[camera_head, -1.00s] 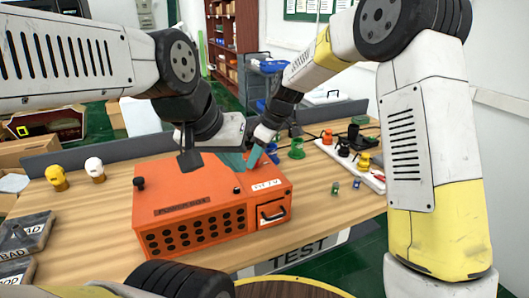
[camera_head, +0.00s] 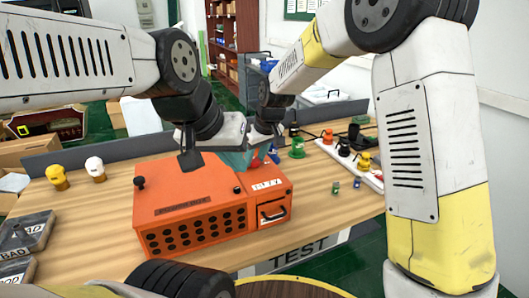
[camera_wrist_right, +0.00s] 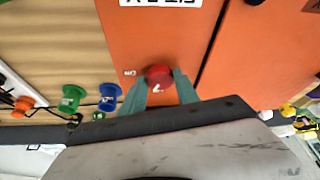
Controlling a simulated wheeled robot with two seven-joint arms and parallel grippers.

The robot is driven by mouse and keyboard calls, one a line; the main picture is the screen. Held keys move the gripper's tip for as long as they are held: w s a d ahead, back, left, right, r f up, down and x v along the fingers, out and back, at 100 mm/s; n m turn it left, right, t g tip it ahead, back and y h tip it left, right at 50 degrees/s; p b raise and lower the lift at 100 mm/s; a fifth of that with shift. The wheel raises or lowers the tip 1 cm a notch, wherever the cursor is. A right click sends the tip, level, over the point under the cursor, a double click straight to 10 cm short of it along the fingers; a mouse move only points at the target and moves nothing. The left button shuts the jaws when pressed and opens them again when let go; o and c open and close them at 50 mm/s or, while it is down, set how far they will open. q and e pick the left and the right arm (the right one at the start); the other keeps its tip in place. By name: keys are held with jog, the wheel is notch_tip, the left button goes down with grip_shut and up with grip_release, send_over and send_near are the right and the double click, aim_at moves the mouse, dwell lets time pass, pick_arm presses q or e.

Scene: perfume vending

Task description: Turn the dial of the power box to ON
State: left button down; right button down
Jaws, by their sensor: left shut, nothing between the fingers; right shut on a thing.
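The orange power box (camera_head: 185,200) sits on the wooden table. In the right wrist view, its face (camera_wrist_right: 150,35) carries a red dial (camera_wrist_right: 158,75) with a white mark on its near side. A small white label (camera_wrist_right: 130,72) lies beside the dial; its text is too small to read surely. My right gripper (camera_wrist_right: 160,88) has its teal fingers on either side of the dial, shut on it. My left gripper (camera_head: 190,160) is shut and empty above the box.
Green (camera_wrist_right: 71,98) and blue (camera_wrist_right: 109,96) spools stand close to the box near my right gripper. A white strip with colored plugs (camera_head: 350,160) lies at right. Yellow (camera_head: 57,178) and white (camera_head: 95,169) caps stand at left. The table's right front is mostly clear.

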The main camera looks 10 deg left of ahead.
jog(key=m, duration=0.2)
jog(key=m+t+h, duration=0.1)
jog(key=m, duration=0.1)
jog(key=m+h, duration=0.1)
jog(key=m, duration=0.1)
jog(key=shift+s+a, duration=0.2)
jog(key=shift+a, duration=0.1)
jog(key=m+h, duration=0.1)
jog(key=m, duration=0.2)
jog(key=m+h, duration=0.1)
jog(key=m, duration=0.1)
jog(key=shift+a+m+t, duration=0.1)
jog(key=shift+m+t, duration=0.2)
jog(key=shift+m, duration=0.1)
jog(key=c, duration=0.9)
grip_release()
jog(key=shift+r, duration=0.1)
jog(key=v, duration=0.7)
jog(key=shift+r, duration=0.3)
jog(key=shift+s, duration=0.1)
